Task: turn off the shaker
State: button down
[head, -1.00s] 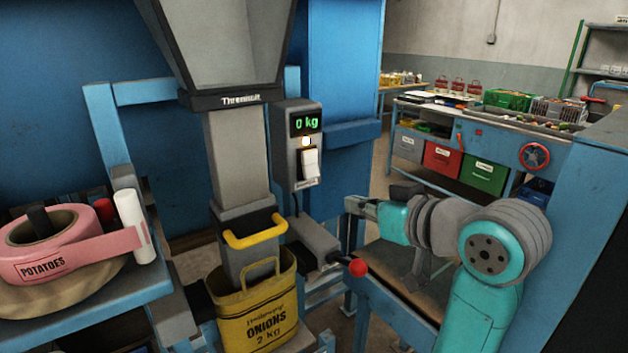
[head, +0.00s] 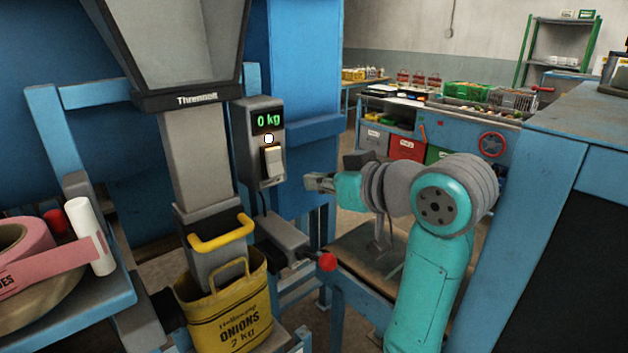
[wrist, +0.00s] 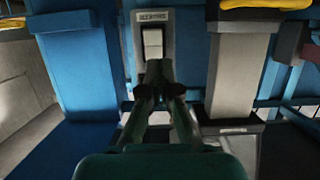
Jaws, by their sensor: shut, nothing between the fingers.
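A grey control box (head: 246,152) hangs beside the chute. My gripper (head: 308,181) is shut and empty. In the head view it is to the right of the switch and slightly lower, apart from the box. In the wrist view the closed fingers (wrist: 160,68) point at the switch (wrist: 153,43), and their tips overlap its near end. Contact cannot be told there.
A red-knobbed lever (head: 327,262) sticks out below my gripper. A blue bench (head: 560,125) stands close at the right. A pink tape roll (head: 30,250) lies at the left.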

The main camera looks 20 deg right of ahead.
aim_at(275, 162)
jog(key=x, duration=1.1)
jog(key=shift+w, duration=0.25)
jog(key=shift+a, duration=0.1)
jog(key=shift+w+a+f+t, duration=0.1)
jog(key=shift+w+f+t, duration=0.15)
jog(key=shift+w+t, duration=0.15)
jog(key=shift+s, duration=0.15)
